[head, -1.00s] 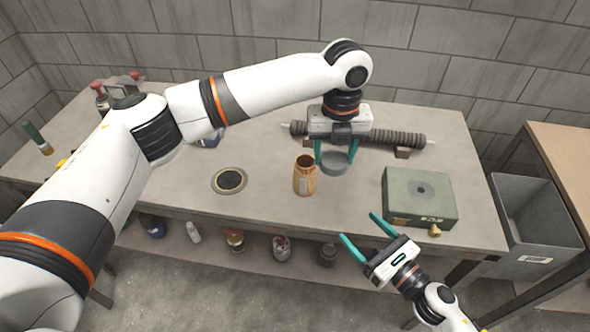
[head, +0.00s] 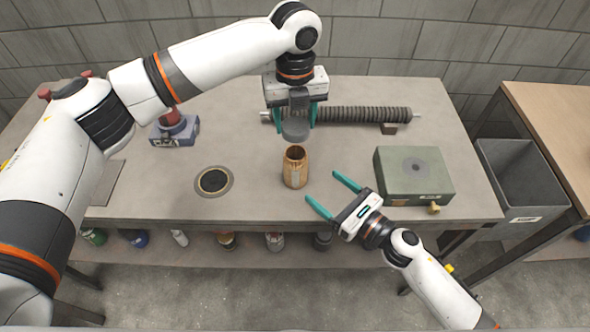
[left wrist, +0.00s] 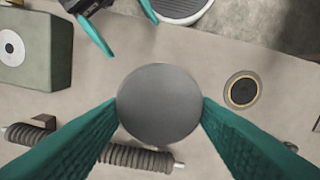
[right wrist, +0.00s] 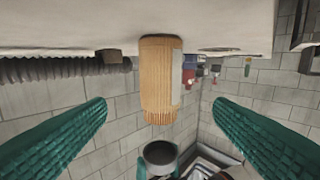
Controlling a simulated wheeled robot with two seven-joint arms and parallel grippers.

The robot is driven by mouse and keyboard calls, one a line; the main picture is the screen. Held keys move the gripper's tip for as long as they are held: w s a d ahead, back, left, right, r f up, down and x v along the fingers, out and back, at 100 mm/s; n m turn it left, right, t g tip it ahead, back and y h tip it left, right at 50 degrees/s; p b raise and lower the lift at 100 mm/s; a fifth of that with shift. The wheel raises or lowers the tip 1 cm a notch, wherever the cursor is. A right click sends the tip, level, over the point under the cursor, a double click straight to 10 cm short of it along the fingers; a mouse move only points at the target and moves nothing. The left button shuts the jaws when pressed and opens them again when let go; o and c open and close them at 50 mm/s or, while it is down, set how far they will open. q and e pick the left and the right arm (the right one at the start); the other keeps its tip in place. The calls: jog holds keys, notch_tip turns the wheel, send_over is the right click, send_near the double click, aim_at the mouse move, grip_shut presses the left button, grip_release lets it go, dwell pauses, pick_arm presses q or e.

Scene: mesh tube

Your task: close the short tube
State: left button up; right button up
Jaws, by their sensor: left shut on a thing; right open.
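The short tube (head: 295,168) is orange-brown and stands upright on the table with its top open. My left gripper (head: 296,128) is shut on a round grey cap (head: 295,131), which appears in the left wrist view (left wrist: 158,104) between the two teal fingers. In the right wrist view, which looks upside down, the cap (right wrist: 160,153) is beyond the tube's open end and apart from it. My right gripper (head: 323,185) is open and empty, with its fingers pointing at the tube from the front right. In the right wrist view the tube (right wrist: 156,80) lies between its fingers, farther off.
A dark ribbed tube (head: 360,115) lies on supports at the back. A green box (head: 413,177) stands right, a round black-centred disc (head: 214,181) lies left, and a blue device (head: 175,131) is at back left. A grey bin (head: 515,180) is beyond the table's right edge.

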aim_at(305, 172)
jog(key=x, duration=1)
jog(key=shift+w+a, duration=0.2)
jog(key=shift+a, duration=0.05)
jog(key=c, duration=1.5)
pick_arm(q)
jog(key=shift+f, duration=2.5)
pick_arm(e)
jog(key=shift+o, duration=0.2)
pick_arm(q)
jog(key=shift+f, duration=0.85)
jog(key=shift+f, duration=0.6)
